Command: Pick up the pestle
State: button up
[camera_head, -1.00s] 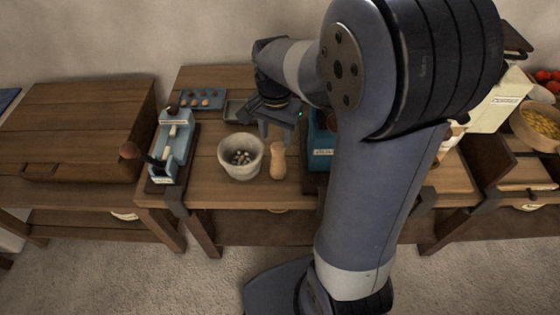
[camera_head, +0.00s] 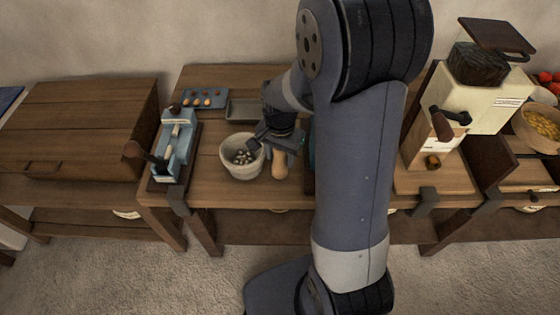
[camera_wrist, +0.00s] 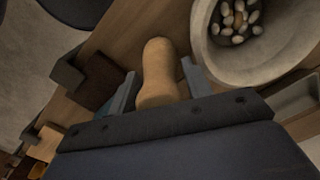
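The pestle (camera_head: 279,170) is a light wooden, rounded piece standing on the wooden table, just right of the pale mortar (camera_head: 230,168). My gripper (camera_head: 280,153) is over it from above and hides its top in the head view. In the wrist view the pestle (camera_wrist: 158,62) lies between the two fingers of my gripper (camera_wrist: 159,72). The fingers are apart, one on each side, with a narrow gap showing beside the pestle. The mortar (camera_wrist: 281,62) is close beside the right finger and holds several pale, egg-shaped bits.
A blue lever device (camera_head: 177,140) stands at the table's left. Behind are a blue tray (camera_head: 205,97) with small round things and a grey metal tray (camera_head: 242,108). A blue box, mostly hidden by my arm, stands close right of the pestle. A cream grinder (camera_head: 480,95) is farther right.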

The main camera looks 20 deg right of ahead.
grip_shut()
jog(key=shift+r, duration=0.15)
notch_tip(320, 180, up, 10)
jog(key=shift+f, duration=0.1)
dwell(0.6)
